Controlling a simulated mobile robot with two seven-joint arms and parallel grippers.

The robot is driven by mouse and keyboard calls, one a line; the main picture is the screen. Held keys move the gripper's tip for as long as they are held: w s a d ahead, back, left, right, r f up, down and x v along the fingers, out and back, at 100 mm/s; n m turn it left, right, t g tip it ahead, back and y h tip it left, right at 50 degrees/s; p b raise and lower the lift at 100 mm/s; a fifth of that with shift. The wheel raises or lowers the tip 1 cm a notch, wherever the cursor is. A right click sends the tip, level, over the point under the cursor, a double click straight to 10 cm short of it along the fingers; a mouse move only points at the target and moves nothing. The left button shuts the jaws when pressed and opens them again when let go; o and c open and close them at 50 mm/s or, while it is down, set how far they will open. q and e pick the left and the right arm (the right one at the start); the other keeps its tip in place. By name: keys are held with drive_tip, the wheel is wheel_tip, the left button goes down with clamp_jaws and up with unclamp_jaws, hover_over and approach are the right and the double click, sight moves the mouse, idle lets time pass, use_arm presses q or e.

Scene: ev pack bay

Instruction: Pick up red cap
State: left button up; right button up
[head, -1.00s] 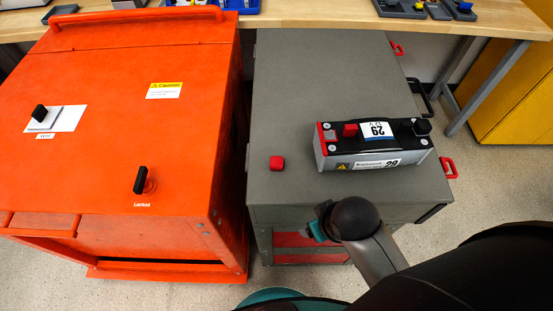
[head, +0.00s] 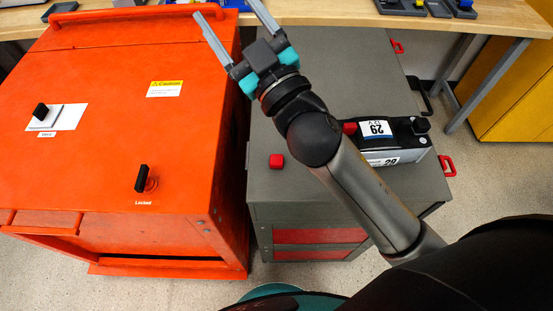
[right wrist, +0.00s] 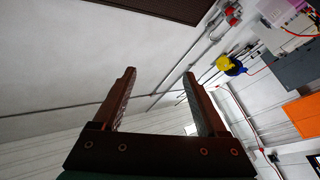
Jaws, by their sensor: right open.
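A small red cap (head: 276,161) lies on the grey cabinet top (head: 285,110), near its front left edge, in the head view. A battery module (head: 390,142) marked 29 lies to its right with another red cap (head: 349,128) on it, partly hidden by my right arm. My right gripper (head: 232,18) is open and empty, beyond and left of the loose cap, with its fingers pointing up and away. In the right wrist view the open fingers (right wrist: 162,97) face the wall and ceiling, and no cap shows there. My left gripper is out of view.
An orange cabinet (head: 110,110) with black knobs stands to the left, across a narrow gap. A wooden bench (head: 320,14) with small trays runs along the back. A yellow cabinet (head: 515,90) is at the far right. The grey top around the loose cap is mostly clear.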

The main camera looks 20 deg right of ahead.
drive_tip(key=s+a+r+n+g+y, duration=0.4)
drive_tip(key=a+r+n+y, duration=0.1)
drive_tip(key=a+n+y, duration=0.4)
drive_tip(key=s+a+f+n+g+y, duration=0.3)
drive_tip(key=s+a+n+g+y, duration=0.25)
drive_tip(key=n+g, duration=0.8)
drive_tip(key=g+h+b, duration=0.2)
drive_tip(key=g+h, duration=0.2)
drive_tip(key=h, duration=1.8)
hover_over(276, 161)
drive_tip(key=shift+n+t, duration=0.25)
drive_tip(key=shift+n, duration=0.2)
drive_tip(key=f, duration=2.9)
drive_tip(key=shift+w+d+f, duration=0.1)
drive_tip(key=shift+d, duration=0.1)
drive_tip(key=shift+a+f+b, duration=0.2)
drive_tip(key=shift+f+b, duration=0.25)
drive_tip(key=shift+f, duration=2.2)
